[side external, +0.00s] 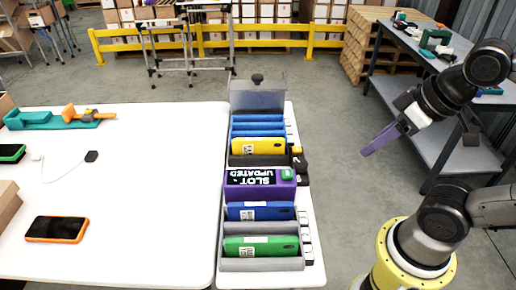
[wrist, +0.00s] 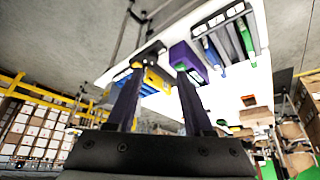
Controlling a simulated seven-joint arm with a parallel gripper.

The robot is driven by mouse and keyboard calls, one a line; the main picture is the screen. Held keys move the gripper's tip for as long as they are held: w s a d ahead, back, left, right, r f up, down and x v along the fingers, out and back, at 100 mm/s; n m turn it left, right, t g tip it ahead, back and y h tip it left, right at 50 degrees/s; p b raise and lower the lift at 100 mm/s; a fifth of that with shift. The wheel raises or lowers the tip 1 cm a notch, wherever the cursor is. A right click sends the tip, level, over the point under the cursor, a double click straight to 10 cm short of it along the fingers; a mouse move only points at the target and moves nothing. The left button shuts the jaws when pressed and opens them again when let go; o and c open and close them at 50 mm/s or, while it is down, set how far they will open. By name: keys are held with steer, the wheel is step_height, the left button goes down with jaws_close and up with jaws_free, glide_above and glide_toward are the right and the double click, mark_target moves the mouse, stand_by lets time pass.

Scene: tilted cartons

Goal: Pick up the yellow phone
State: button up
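My gripper (side external: 367,152) is in the air to the right of the rack, well apart from the phone. In the wrist view the two dark fingers of my gripper (wrist: 159,69) are spread, with nothing held between them.
Blue (side external: 272,212) and green (side external: 275,246) phones sit nearer. A clear upright panel (side external: 258,97) is at the rack's far end. An orange-edged phone (side external: 57,229) lies on the white table.

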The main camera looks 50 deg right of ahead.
stand_by(0.3)
steer(key=w+a+r+n+y, duration=0.1)
steer(key=w+a+r+n, duration=0.1)
steer(key=w+r+n, duration=0.6)
steer(key=n+g+y, duration=0.1)
steer(key=g+y, duration=0.1)
steer(key=g, duration=0.1)
glide_above(260, 139)
steer(key=s+d, duration=0.3)
step_height(260, 139, down, 13)
steer(key=shift+t, duration=0.3)
steer(key=x, duration=0.7)
steer(key=shift+s+f, duration=0.1)
steer(key=shift+x, duration=3)
